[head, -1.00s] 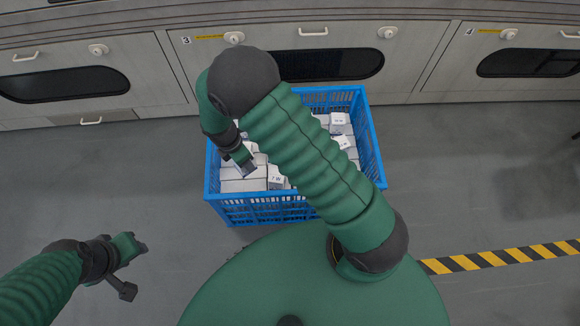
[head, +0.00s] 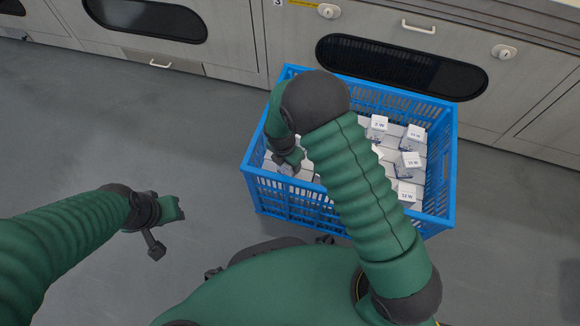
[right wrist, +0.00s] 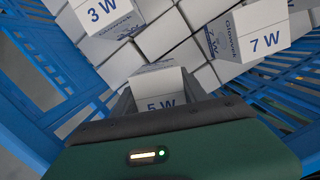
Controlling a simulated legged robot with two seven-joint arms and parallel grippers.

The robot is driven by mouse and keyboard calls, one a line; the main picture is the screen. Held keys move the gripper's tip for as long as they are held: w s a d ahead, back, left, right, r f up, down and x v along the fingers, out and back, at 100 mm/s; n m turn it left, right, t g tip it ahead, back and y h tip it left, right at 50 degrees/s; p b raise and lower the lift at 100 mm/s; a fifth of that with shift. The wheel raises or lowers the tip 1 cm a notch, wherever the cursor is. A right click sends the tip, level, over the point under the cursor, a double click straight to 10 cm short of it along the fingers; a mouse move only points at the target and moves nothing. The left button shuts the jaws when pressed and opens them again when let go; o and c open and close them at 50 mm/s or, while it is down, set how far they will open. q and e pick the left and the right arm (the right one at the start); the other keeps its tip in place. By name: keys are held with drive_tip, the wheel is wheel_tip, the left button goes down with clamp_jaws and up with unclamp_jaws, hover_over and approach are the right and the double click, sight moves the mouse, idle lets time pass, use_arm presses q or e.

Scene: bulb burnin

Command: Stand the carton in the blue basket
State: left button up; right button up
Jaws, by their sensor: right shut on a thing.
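The blue basket (head: 447,160) stands on the floor ahead and holds several white cartons. My right gripper (head: 291,166) reaches into its left part, my arm hiding the middle. In the right wrist view my right gripper (right wrist: 165,104) is shut on a white carton marked 5 W (right wrist: 160,82). Other cartons lie close beyond it, one marked 3 W (right wrist: 103,14) and one marked 7 W (right wrist: 262,38). I cannot tell whether the held carton touches the basket floor. My left gripper (head: 168,227) is open and empty, left of the basket above the floor.
Grey cabinets (head: 232,45) with handles and dark windows stand right behind the basket. More cartons, such as one marked 2 W (head: 377,124), fill its right side. The grey floor (head: 90,130) on the left is clear.

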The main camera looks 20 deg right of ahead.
drive_tip(key=shift+f, duration=0.75)
drive_tip(key=shift+r, duration=0.15)
drive_tip(key=shift+c, duration=0.8)
drive_tip(key=o, duration=1.5)
use_arm(q)
drive_tip(key=shift+f, duration=0.4)
use_arm(e)
drive_tip(key=shift+o, duration=0.2)
